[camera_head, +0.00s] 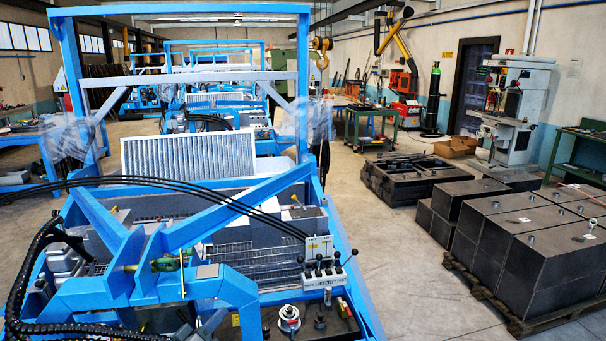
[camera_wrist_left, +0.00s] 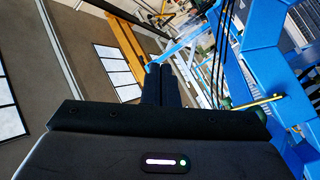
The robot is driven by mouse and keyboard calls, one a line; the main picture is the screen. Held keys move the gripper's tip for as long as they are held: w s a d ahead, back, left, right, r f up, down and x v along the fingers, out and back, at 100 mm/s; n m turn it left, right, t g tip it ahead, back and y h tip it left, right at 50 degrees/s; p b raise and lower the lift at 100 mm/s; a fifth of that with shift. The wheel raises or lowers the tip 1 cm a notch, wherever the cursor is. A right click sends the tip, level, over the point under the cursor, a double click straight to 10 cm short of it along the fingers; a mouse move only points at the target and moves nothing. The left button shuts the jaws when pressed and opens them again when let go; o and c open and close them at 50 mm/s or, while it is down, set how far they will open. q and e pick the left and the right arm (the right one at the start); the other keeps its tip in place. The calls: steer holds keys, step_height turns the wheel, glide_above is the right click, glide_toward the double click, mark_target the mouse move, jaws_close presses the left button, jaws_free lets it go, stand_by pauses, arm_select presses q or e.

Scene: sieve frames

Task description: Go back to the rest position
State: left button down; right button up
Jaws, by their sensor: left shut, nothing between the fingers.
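My left gripper (camera_wrist_left: 160,72) shows in the left wrist view. Its two black fingers are together, with nothing seen between them. They point away from the wrist, with blue framework to their right. I cannot clearly make out the left gripper in the head view among the dark cables and blue beams. My right gripper is in neither view.
A large blue machine frame (camera_head: 183,13) fills the left and middle of the head view. Its lever block (camera_head: 323,272) stands near the front. Dark metal blocks (camera_head: 520,235) sit on a pallet at right. Bare floor (camera_head: 400,255) lies between them.

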arm_select(q)
steer(key=s+d+f+m+g, duration=0.2)
steer(key=s+f+m+g, duration=0.25)
steer(key=s+f, duration=0.55)
steer(key=s+a+f+g+y, duration=0.2)
steer(key=s+a+g+y, duration=0.1)
steer(key=s, duration=0.6)
steer(key=s+a+f+g+y, duration=0.1)
steer(key=s+a+g+y, duration=0.2)
steer(key=s, duration=0.6)
steer(key=s+a+f+g+y, duration=0.2)
steer(key=s+a+g+y, duration=0.1)
steer(key=s, duration=0.6)
step_height(320, 180, down, 36)
steer(key=w+a+g+b, duration=0.1)
steer(key=w+a+b, duration=0.15)
steer(key=b, duration=0.55)
steer(key=s+f+b, duration=0.3)
steer(key=s+f, duration=0.7)
steer(key=f, duration=0.4)
steer(key=s+a+f+g+b, duration=0.1)
steer(key=s+f+b, duration=0.2)
steer(key=s+f, duration=0.7)
step_height(320, 180, down, 4)
steer(key=shift+a+f+h+b, duration=0.2)
steer(key=shift+a+h+b, duration=0.1)
steer(key=shift+s+g, duration=0.1)
steer(key=shift+g, duration=0.15)
